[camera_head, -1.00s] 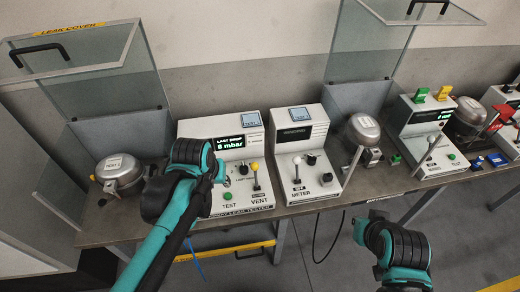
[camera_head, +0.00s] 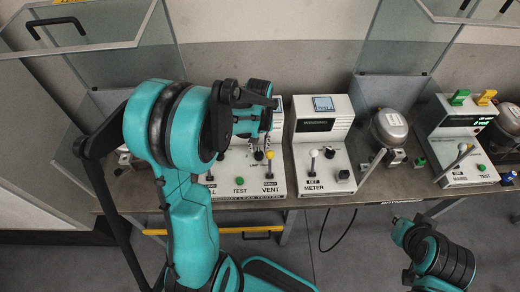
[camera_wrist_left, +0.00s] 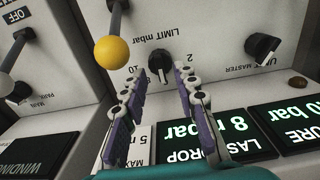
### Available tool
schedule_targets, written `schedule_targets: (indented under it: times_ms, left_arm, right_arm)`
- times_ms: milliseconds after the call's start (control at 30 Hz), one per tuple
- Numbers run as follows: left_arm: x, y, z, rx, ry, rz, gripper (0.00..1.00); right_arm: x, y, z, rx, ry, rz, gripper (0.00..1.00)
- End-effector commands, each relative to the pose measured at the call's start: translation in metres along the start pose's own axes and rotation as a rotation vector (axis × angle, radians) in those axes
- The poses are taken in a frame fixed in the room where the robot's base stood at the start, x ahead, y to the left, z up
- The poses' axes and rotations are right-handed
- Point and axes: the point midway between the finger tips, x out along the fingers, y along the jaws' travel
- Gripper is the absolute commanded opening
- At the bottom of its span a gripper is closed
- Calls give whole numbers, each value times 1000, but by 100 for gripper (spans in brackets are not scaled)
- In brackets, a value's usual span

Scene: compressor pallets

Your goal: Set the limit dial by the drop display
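The limit dial (camera_wrist_left: 160,68) is a black knob with a white mark, under the upside-down label "LIMIT mbar" in the left wrist view. My left gripper (camera_wrist_left: 161,80) is open, its two fingers apart on either side of the dial; I cannot tell whether they touch it. The drop display (camera_wrist_left: 222,136) reads "LAST DROP 8 mbar" in green, partly behind a finger. In the head view my left gripper (camera_head: 256,146) is over the leak tester (camera_head: 240,182), and my arm hides its display. My right arm is at the lower right, its fingers unclear.
A yellow-knobbed vent lever (camera_wrist_left: 112,52) stands close to the left gripper. A second black knob (camera_wrist_left: 262,48) is on the other side. A meter box (camera_head: 320,150) stands right of the tester, with a metal compressor (camera_head: 389,128) beyond it.

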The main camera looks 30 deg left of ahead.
Motion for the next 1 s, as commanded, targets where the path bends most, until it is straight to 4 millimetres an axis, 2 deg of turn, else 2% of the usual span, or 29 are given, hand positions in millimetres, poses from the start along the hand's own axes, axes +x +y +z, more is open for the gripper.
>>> schedule_targets:
  times_ms: [33, 167, 467, 600, 1000]
  left_arm:
    - [9, 0, 0, 0, 0, 0, 29]
    - [18, 0, 0, 1, 0, 0, 29]
    - [20, 0, 0, 1, 1, 0, 29]
    - [20, 0, 0, 1, 1, 0, 0]
    - [20, 0, 0, 31, 1, 0, 0]
  right_arm:
    - [3, 0, 2, 0, 0, 0, 0]
    - [5, 0, 4, 0, 0, 0, 0]
    - [5, 0, 4, 0, 0, 0, 0]
    - [5, 0, 4, 0, 0, 0, 0]
    - [6, 0, 4, 0, 0, 0, 0]
